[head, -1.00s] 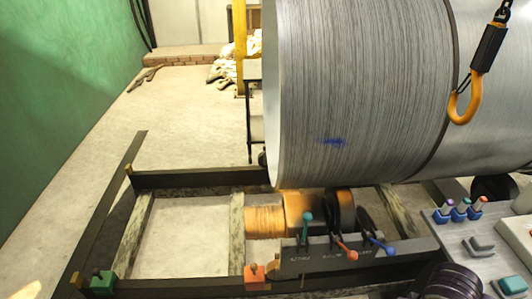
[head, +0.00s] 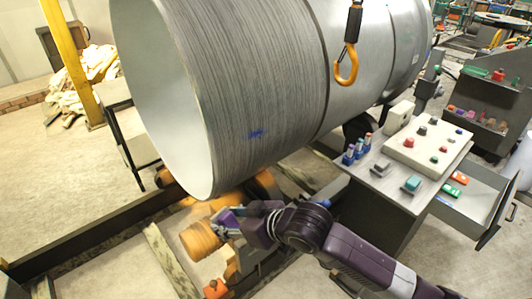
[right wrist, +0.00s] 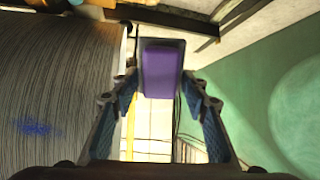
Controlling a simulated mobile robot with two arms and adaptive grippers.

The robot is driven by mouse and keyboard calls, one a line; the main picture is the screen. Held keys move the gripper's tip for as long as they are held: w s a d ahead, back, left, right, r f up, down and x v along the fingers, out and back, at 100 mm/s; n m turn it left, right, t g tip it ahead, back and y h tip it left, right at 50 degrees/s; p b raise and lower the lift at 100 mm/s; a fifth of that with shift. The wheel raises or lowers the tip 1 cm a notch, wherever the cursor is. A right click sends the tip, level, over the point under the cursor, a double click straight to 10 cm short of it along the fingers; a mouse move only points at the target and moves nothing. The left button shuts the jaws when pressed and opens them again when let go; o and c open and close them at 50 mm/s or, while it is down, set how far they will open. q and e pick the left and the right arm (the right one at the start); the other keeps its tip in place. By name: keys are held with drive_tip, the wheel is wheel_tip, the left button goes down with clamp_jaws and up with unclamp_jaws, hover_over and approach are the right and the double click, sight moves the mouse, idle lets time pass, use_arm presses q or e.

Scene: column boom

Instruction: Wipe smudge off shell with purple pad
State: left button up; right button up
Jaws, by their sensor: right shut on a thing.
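The shell (head: 240,85) is a large brushed-metal cylinder lying on its side across the head view. A blue smudge (head: 256,134) marks its lower near side. The smudge also shows at the left of the right wrist view (right wrist: 38,127). My right gripper (head: 235,222) is below the shell's lower edge, near its open end, and is shut on the purple pad (head: 226,217). In the right wrist view the pad (right wrist: 160,70) sits between the fingertips, facing away, apart from the smudge. My left gripper is not in view.
An orange hook (head: 346,70) hangs in front of the shell. An orange roller (head: 200,240) and dark frame beams (head: 95,235) lie below it. To the right stand a bench with a button panel (head: 428,142) and an open drawer (head: 478,205). Open floor lies at the left.

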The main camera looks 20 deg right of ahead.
drive_tip(key=w+d+r+t+y+p, duration=0.1)
drive_tip(key=w+d+r+t+y, duration=0.1)
drive_tip(key=w+d+r+t, duration=0.35)
drive_tip(key=m+t+h, duration=0.2)
drive_tip(key=m, duration=0.1)
approach(239, 138)
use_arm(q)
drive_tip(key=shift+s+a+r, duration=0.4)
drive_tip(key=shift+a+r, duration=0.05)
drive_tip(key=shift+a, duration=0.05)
use_arm(e)
drive_tip(key=shift+n, duration=0.3)
drive_tip(key=shift+x, duration=2.25)
use_arm(q)
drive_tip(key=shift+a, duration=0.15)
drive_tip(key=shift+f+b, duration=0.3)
drive_tip(key=shift+b, duration=0.1)
use_arm(e)
drive_tip(key=shift+x, duration=0.9)
